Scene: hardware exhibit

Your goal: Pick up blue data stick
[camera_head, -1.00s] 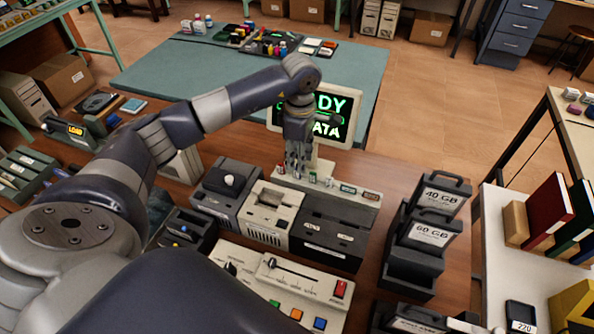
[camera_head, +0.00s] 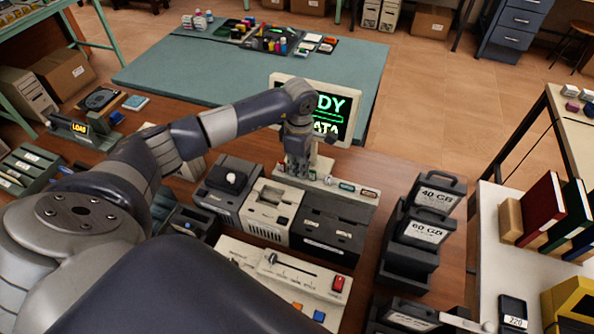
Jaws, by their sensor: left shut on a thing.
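My left gripper (camera_head: 298,174) points down at the left part of a row of small data sticks in a pale rack (camera_head: 352,199), in front of the monitor. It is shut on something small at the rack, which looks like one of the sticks. Its colour is hidden by the fingers, so I cannot tell whether it is the blue data stick. A teal-labelled stick (camera_head: 346,186) and a red-orange one (camera_head: 369,192) stand to the right of the gripper. My right gripper is not in view.
The monitor (camera_head: 345,127) stands right behind the gripper. Grey and beige drive units (camera_head: 266,213) are in front of the rack. A black holder with drives marked 40 GB (camera_head: 436,197) and 60 GB (camera_head: 422,231) stands to the right.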

